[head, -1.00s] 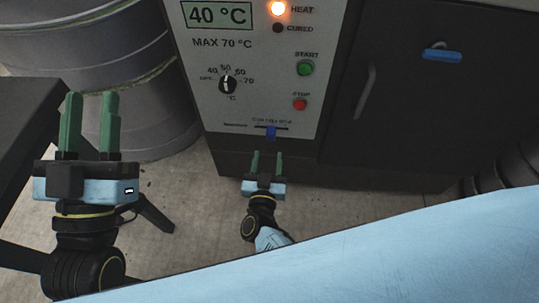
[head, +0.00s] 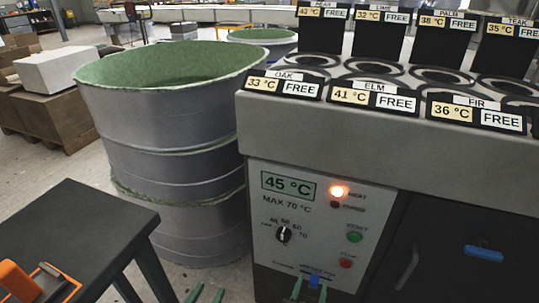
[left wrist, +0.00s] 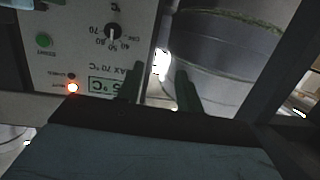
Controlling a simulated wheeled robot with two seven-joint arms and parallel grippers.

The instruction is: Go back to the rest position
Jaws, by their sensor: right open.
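The oven-like machine's control panel (head: 305,225) reads 45 °C, with the orange HEAT lamp (head: 339,191) lit. The green START button (head: 354,236), red STOP button (head: 345,263) and dial (head: 284,235) are visible.
A large grey drum (head: 170,120) with a green rim stands left of the machine. A dark table (head: 85,235) is at the lower left, with an orange item (head: 20,280) on it. Signs such as OAK (head: 284,84) stand along the machine's top. Floor shows at far left.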

